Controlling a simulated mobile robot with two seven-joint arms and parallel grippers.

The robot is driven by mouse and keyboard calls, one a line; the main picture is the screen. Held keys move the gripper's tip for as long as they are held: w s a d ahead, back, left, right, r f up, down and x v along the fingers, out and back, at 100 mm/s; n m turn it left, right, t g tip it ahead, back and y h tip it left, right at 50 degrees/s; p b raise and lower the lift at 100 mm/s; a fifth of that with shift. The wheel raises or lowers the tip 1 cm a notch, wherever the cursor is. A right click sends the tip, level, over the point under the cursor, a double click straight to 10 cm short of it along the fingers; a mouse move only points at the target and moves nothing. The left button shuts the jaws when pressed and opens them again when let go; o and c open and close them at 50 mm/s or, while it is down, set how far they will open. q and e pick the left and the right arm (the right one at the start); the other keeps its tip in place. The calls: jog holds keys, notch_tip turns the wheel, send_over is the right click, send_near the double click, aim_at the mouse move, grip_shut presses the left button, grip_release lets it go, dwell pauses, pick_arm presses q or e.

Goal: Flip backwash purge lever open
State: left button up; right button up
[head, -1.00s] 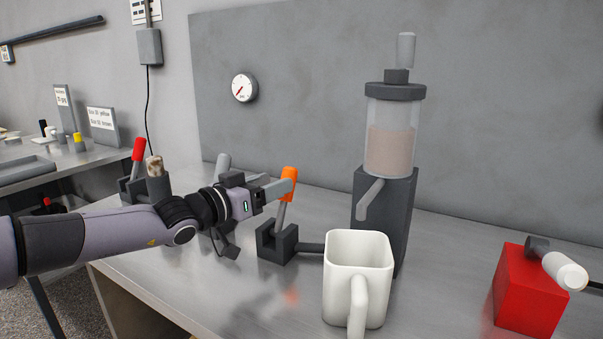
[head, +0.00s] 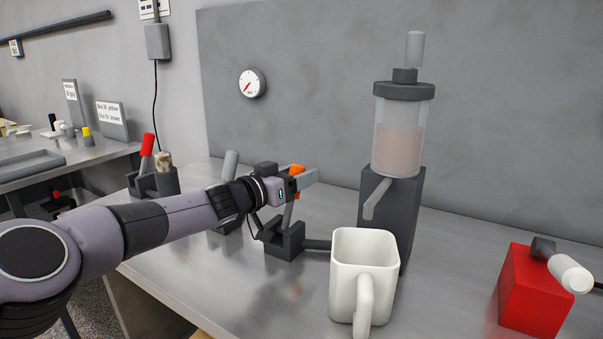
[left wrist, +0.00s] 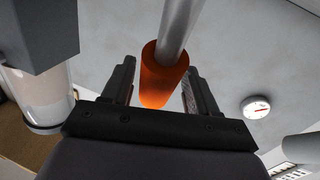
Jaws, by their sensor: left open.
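A lever with an orange handle (head: 297,169) and a grey shaft stands in a dark bracket (head: 285,240) on the bench, nearly upright with a slight lean to the right. In the left wrist view its orange handle (left wrist: 163,75) lies between the two fingers of my left gripper (left wrist: 157,85). In the head view my left gripper (head: 308,177) partly hides the handle. My right gripper is not in view.
A white mug (head: 362,280) stands right of the bracket, before a clear filter vessel (head: 398,140) on a dark block (head: 405,220). A grey lever (head: 230,165) and a red lever (head: 147,145) stand to the left. A red box (head: 535,290) is far right.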

pick_arm(q)
jog(key=shift+w+d+r, duration=0.15)
jog(key=shift+d, duration=0.3)
jog(key=shift+c, duration=0.3)
grip_shut()
